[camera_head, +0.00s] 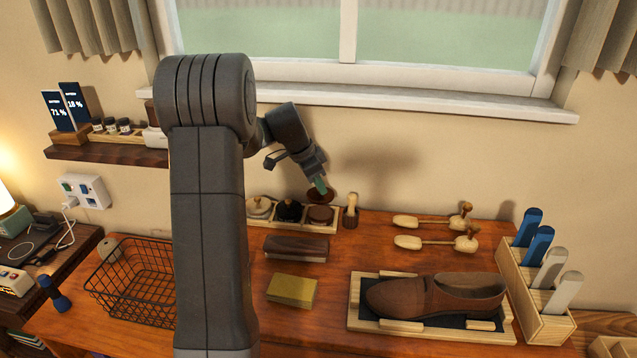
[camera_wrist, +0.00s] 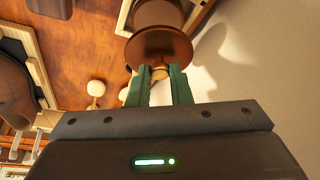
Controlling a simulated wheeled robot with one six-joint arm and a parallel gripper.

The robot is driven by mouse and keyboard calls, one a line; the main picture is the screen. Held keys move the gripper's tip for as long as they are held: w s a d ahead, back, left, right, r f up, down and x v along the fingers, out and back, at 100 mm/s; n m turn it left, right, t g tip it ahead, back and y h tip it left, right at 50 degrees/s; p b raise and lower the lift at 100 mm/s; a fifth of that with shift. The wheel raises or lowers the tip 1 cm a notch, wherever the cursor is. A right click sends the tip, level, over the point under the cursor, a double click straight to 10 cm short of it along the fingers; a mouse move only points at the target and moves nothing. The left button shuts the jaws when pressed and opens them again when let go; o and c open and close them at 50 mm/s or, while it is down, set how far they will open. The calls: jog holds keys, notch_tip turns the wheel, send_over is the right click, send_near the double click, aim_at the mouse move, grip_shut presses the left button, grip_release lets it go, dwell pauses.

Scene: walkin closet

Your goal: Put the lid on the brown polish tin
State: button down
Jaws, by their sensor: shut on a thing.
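The brown polish tin (camera_head: 320,215) stands at the right end of a light wooden tray (camera_head: 273,224), beside a black tin (camera_head: 289,210) and a pale tin (camera_head: 259,207). My gripper (camera_head: 319,184) is shut on the brown lid (camera_head: 321,196) and holds it just above the brown tin, with a small gap in the head view. In the wrist view my gripper's green fingertips (camera_wrist: 160,76) pinch the small knob of the lid (camera_wrist: 158,47). The tin (camera_wrist: 160,12) shows partly behind the lid there; the lid covers the rest.
A round wooden-handled brush (camera_head: 351,212) stands close right of the tray. A long brush (camera_head: 296,248) and a yellow block (camera_head: 292,290) lie in front. A shoe (camera_head: 435,296) on a mat, shoe trees (camera_head: 425,242) and a wire basket (camera_head: 137,283) are farther off. The wall is close behind.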

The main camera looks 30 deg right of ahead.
aim_at(316, 195)
jog(key=shift+f+b, duration=1.7)
jog(key=shift+f, duration=1.1)
jog(key=shift+r+b, duration=0.1)
jog(key=shift+b, duration=0.25)
jog(key=shift+f+b, duration=0.2)
jog(key=shift+b, duration=0.3)
dwell(0.5)
jog(key=c, duration=1.2)
grip_release()
jog(key=shift+c, duration=0.2)
jog(key=shift+o, duration=0.5)
jog(key=o, duration=0.4)
